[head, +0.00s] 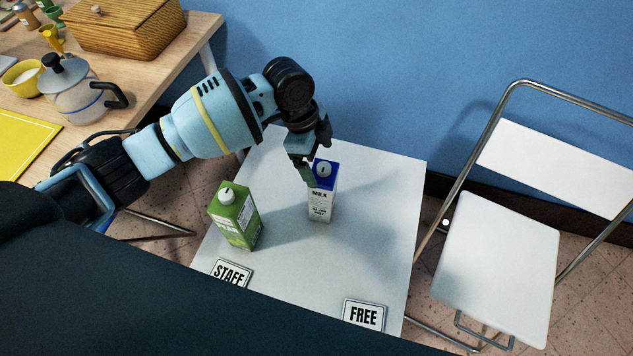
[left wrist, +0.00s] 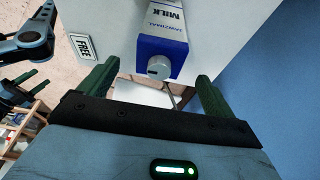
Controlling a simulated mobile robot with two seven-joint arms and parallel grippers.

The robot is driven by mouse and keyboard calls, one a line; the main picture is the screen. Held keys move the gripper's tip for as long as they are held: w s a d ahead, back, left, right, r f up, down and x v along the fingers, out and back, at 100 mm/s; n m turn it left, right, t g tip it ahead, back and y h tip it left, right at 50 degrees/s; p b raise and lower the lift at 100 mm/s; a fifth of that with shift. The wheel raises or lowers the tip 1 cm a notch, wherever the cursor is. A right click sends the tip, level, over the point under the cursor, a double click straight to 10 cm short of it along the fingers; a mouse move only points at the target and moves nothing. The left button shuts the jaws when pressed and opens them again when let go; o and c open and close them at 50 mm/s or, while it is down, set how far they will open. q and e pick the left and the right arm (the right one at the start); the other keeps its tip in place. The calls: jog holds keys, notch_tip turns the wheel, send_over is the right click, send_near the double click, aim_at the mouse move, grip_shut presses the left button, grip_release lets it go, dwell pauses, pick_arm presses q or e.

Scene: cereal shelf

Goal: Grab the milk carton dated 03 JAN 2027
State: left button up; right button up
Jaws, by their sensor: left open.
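A white milk carton with a blue top (head: 321,203) stands upright on the small white table, its label reading MILK with smaller print that is too small to read surely. My left gripper (head: 312,168) is open at the carton's top, partly in front of it. In the left wrist view the carton (left wrist: 165,42) shows its blue top and grey cap between the two spread green fingers, with no clear contact. A green carton with a white cap (head: 236,216) stands to its left.
The white table (head: 375,185) bears a STAFF sign (head: 231,272) in front of the green carton and a FREE sign (head: 363,315) at front right. A white folding chair (head: 500,260) stands right. A wooden table (head: 140,62) with a glass pot (head: 75,95) and basket stands left.

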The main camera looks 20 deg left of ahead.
aim_at(326, 177)
pick_arm(q)
jog(key=shift+w+a, duration=0.3)
jog(key=shift+s+d+f, duration=0.1)
jog(key=shift+s+d, duration=0.05)
jog(key=shift+d, duration=0.05)
jog(key=shift+x, duration=0.85)
jog(key=shift+b+x, duration=0.7)
jog(key=shift+x, duration=2.25)
jog(key=shift+s, duration=0.15)
pick_arm(e)
jog(key=shift+f, duration=0.6)
pick_arm(q)
grip_shut()
pick_arm(e)
jog(key=shift+s+d+f, duration=0.1)
jog(key=shift+s, duration=0.1)
pick_arm(q)
jog(key=shift+r, duration=0.25)
